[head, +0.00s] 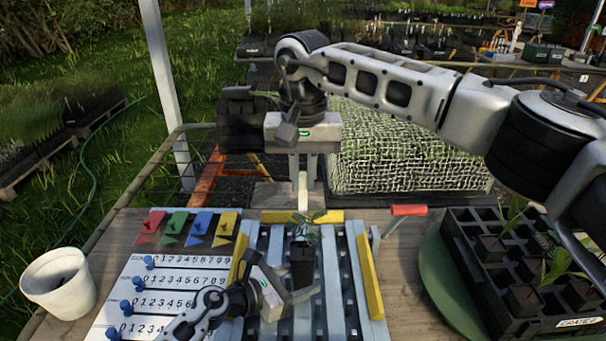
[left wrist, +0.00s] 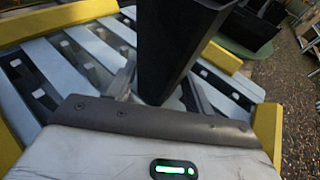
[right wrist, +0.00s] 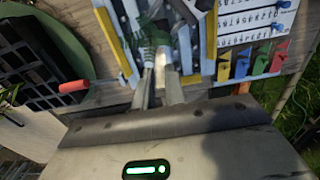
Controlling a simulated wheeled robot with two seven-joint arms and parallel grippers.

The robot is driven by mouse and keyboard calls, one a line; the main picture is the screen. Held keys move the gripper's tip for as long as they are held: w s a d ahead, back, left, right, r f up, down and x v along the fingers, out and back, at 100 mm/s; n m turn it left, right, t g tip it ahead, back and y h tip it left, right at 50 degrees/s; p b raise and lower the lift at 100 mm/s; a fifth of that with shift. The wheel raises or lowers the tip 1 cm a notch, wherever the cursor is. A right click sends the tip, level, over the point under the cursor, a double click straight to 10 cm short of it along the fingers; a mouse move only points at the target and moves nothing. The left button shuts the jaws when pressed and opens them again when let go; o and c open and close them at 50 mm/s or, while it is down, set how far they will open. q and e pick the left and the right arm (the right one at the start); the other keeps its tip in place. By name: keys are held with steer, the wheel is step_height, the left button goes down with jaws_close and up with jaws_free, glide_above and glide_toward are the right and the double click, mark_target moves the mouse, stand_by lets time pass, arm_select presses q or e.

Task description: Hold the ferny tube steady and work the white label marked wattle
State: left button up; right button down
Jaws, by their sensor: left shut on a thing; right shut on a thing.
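The ferny tube (head: 302,268) is a black square pot standing upright on the slatted grey rack (head: 335,300), with ferny green leaves (head: 303,229) on top. My left gripper (head: 300,291) is shut around its sides from the left; its dark wall fills the middle of the left wrist view (left wrist: 172,40). My right gripper (head: 303,180) points down from above, shut on a narrow white label (head: 302,197) just over the leaves. Between the fingers in the right wrist view, the label (right wrist: 159,60) is close to the foliage. Its writing is not readable.
A black crate (head: 468,262) with seedling tubes sits on a round green base at right. A red-handled lever (head: 408,210) stands beside the rack. A numbered board (head: 130,270) with blue pegs, coloured tags (head: 188,222) and a white pot (head: 58,281) lie left.

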mark_target(303, 219)
steer(key=shift+f, duration=0.3)
steer(key=shift+f, duration=0.1)
steer(key=shift+f, duration=1.05)
steer(key=shift+f, duration=0.5)
steer(key=shift+f, duration=2.55)
steer(key=shift+f, duration=0.2)
steer(key=c, duration=1.4)
jaws_free()
steer(key=shift+o, duration=0.2)
